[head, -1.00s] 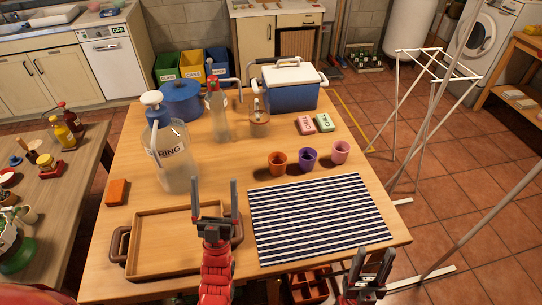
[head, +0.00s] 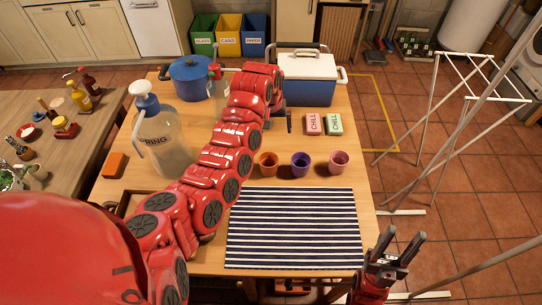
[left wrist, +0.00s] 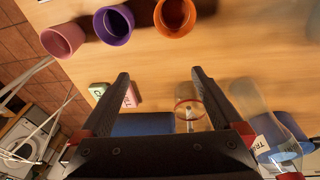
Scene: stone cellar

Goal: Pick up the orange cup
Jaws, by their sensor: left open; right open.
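The orange cup (head: 268,163) stands upright on the table, leftmost in a row with a purple cup (head: 300,163) and a pink cup (head: 338,161). In the left wrist view, the orange cup (left wrist: 175,17) is at the top edge, beyond the fingertips. My left gripper (left wrist: 160,73) is open and empty, apart from the cup. In the head view my red left arm reaches across the table and hides most of that gripper, which is farther back than the cup. My right gripper (head: 401,240) is open and empty at the lower right, beyond the table's right edge.
A striped mat (head: 293,228) lies in front of the cups. A large clear bottle (head: 165,150) stands left of my arm. A blue cooler (head: 306,90), a blue pot (head: 188,80) and two small boxes (head: 314,124) are behind. A drying rack (head: 440,125) stands right.

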